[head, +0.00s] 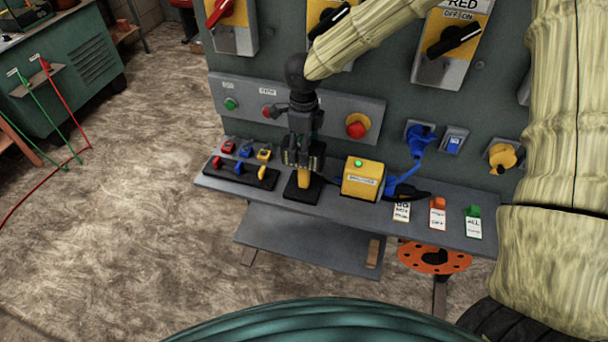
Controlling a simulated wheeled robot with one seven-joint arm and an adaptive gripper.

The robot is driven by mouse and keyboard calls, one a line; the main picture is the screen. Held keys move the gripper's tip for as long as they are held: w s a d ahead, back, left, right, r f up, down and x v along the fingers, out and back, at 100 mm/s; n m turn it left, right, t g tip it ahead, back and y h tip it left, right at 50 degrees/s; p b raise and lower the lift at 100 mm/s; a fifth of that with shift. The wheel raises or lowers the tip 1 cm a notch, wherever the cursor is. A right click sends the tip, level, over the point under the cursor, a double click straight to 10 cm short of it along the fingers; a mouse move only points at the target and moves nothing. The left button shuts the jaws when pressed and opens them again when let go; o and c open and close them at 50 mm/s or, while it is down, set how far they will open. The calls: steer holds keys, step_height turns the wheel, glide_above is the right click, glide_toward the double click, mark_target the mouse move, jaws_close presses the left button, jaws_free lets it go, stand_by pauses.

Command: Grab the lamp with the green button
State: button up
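My gripper (303,160) points down over the grey shelf, directly above a slim yellow object (302,181) standing on a black base (302,195). The gripper hides the top of this object, so I cannot tell whether it is a lamp or has a green button. I also cannot tell whether the fingers touch it or how far they are apart. To the right, a yellow box (363,184) with a green button (358,163) on top and a white label on its front sits on the shelf, apart from the gripper.
A black holder (240,173) with small coloured items lies left of the gripper. A blue plug and cable (418,142) hang right of the yellow box. Behind stands a panel with a red button (356,127) and switches. Coloured tags (437,214) lie at the shelf's right.

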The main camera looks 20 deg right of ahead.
steer(key=shift+f, duration=0.9)
jaws_close()
